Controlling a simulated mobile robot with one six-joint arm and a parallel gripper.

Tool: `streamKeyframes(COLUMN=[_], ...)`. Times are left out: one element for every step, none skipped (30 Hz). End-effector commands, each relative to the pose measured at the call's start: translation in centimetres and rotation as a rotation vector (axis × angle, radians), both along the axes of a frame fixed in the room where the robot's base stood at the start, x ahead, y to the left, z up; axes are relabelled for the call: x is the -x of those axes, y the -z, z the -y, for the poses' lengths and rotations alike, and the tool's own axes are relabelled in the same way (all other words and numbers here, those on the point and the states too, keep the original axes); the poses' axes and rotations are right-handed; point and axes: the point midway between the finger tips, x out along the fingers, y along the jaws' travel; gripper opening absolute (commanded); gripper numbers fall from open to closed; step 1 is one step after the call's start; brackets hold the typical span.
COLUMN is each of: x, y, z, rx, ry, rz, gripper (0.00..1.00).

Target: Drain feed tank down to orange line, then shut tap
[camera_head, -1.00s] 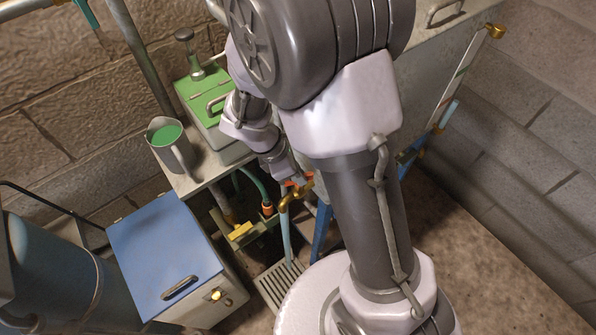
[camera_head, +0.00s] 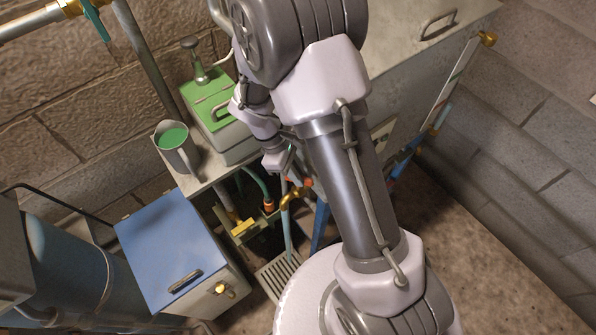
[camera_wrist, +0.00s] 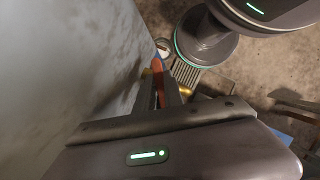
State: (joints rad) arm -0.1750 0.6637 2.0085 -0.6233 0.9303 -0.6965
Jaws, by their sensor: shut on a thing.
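The feed tank is the grey metal box (camera_head: 425,70) at the upper right of the head view, partly behind my arm. Its sight tube (camera_head: 458,75) slants down the right side, with light blue in its lower part. The orange line is too small to place surely against that level. The brass tap (camera_head: 288,200) is below the tank, and a pale blue stream (camera_head: 287,238) runs down from it. In the wrist view my gripper (camera_wrist: 160,82) is shut on the tap's orange-red lever (camera_wrist: 157,68), beside the grey tank wall (camera_wrist: 70,60).
A floor grate (camera_head: 272,278) lies under the stream. A blue-lidded box (camera_head: 170,245) stands left of it. A jug (camera_head: 185,158) of green liquid and a green-topped case (camera_head: 212,105) stand on a bench. Bare floor (camera_head: 490,270) lies to the right.

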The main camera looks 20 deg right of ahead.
Motion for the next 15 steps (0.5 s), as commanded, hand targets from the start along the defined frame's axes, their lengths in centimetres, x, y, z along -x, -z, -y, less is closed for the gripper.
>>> streamKeyframes(x=[0.0,0.01,0.01,0.01,0.01,0.01,0.01,0.01,0.0,0.01,0.0,0.0,0.0,0.0,0.0], y=[-0.04,-0.03,-0.02,-0.01,-0.01,0.0,0.0,0.0,0.0,0.01,0.01,0.01,0.0,0.01,0.01], z=[0.01,0.01,0.0,0.0,0.0,-0.01,-0.01,-0.01,0.0,0.0,0.0,0.0,0.0,0.0,0.0], rx=[0.0,0.0,0.0,0.0,0.0,0.0,0.0,0.0,0.0,0.0,0.0,0.0,0.0,0.0,0.0], ry=[0.007,0.01,0.013,0.014,0.015,0.016,0.016,0.016,0.016,0.016,0.015,0.015,0.015,0.015,0.015], rz=[0.0,0.0,0.0,0.0,0.0,0.0,0.0,0.0,0.0,0.0,0.0,0.0,0.0,0.0,0.0], gripper=[0.0,0.0,0.0,0.0,0.0,0.0,0.0,0.0,0.0,0.0,0.0,0.0,0.0,0.0,0.18])
